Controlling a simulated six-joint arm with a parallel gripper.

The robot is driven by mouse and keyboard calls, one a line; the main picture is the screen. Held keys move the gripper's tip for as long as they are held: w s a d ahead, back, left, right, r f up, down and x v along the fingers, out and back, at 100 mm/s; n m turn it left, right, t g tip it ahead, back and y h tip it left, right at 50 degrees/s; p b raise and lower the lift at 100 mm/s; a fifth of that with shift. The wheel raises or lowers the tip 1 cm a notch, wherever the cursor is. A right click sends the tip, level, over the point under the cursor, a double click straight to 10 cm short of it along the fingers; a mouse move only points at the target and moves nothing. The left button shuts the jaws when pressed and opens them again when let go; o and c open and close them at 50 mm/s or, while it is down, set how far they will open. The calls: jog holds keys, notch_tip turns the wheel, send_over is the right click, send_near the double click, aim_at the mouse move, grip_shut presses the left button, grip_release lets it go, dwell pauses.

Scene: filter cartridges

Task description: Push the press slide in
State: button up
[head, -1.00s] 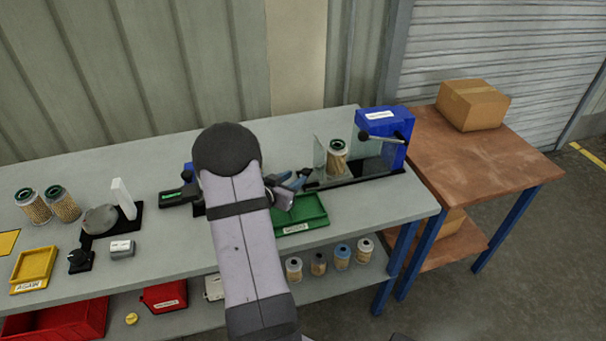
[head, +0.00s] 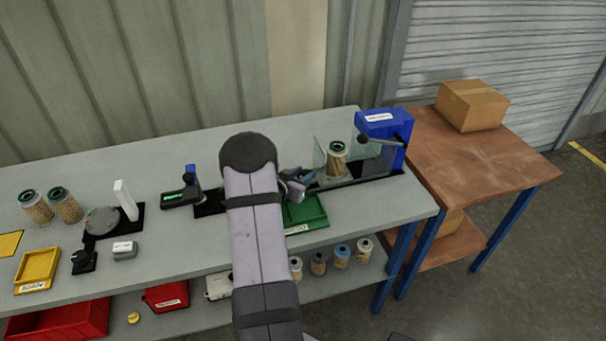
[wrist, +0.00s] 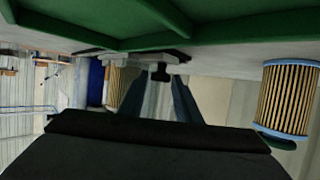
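The blue press (head: 383,125) with its dark lever stands at the right end of the bench. Its dark slide base (head: 370,172) runs left from it. A filter cartridge (head: 337,160) stands upright on the slide, outside the press body, beside a clear guard. My gripper (head: 298,186) is just left of the slide's outer end. In the wrist view, its two fingers (wrist: 161,92) are apart with nothing held between them. A dark knob-like handle (wrist: 160,73) shows beyond, in line with the gap. I cannot tell whether they touch it.
A green tray (head: 305,213) lies close in front of my gripper and fills the top of the wrist view. Another cartridge (wrist: 287,98) shows at the wrist view's right. A gauge with a green display (head: 180,197) stands left of my arm. Cartridges line the lower shelf.

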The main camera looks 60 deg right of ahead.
aim_at(341, 168)
grip_shut()
jog(key=s+d+b, duration=0.4)
jog(key=s+d, duration=0.5)
jog(key=shift+s+d, duration=0.15)
jog(key=shift+s+d+r, duration=0.1)
jog(key=shift+r, duration=0.05)
grip_release()
jog(key=shift+s, duration=0.1)
jog(key=shift+a, duration=0.3)
jog(key=shift+b+v, duration=0.8)
jog(key=shift+v, duration=2.55)
